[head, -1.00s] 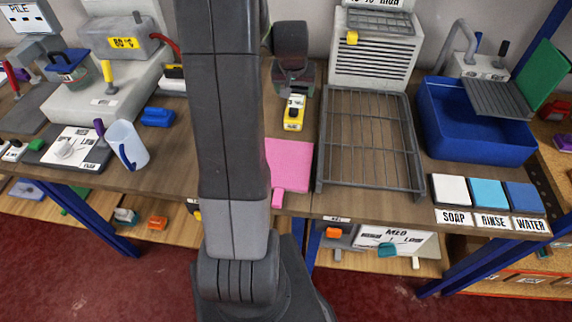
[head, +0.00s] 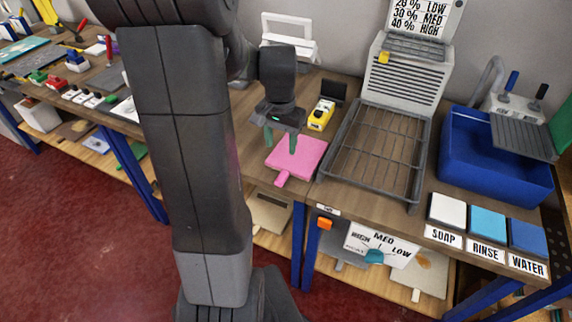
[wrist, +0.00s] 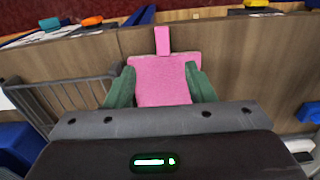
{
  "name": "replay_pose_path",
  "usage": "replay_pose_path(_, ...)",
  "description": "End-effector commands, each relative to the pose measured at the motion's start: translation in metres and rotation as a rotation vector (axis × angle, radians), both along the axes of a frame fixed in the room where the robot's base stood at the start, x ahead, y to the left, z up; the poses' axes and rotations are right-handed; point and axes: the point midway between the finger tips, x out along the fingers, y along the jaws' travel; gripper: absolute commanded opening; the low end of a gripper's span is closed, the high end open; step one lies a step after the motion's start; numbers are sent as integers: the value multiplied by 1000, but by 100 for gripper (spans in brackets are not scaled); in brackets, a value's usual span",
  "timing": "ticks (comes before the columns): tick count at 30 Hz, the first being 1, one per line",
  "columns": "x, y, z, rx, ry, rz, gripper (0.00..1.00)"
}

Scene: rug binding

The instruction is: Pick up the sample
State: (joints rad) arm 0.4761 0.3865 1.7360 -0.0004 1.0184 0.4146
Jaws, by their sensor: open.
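The sample looks to be the flat pink square (head: 305,152) with a small pink tab at its front edge, lying on the wooden bench left of the wire rack. It also shows in the wrist view (wrist: 163,82), with its tab pointing away. My gripper (head: 281,143) points down over the back part of the pink square. Its two green fingers are apart, and in the wrist view (wrist: 162,90) one stands at each side of the square. Nothing is held. Whether the fingertips touch the square or the bench, I cannot tell.
A wire rack (head: 376,150) in front of a grey heater (head: 405,77) stands close on the right. A yellow device (head: 321,114) sits just behind the square. A blue basin (head: 495,165) and white, light blue and blue pads lie further right.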

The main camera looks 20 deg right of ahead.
Motion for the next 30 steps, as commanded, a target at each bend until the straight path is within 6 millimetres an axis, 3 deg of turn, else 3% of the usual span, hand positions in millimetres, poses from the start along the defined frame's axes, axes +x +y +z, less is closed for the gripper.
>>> replay_pose_path(12, 0, 1, -71, 3, 5, 0, 49)
replay_pose_path(22, 0, 1, -92, 2, 3, 1, 49)
replay_pose_path(30, 2, 3, -124, 3, 5, 1, 49)
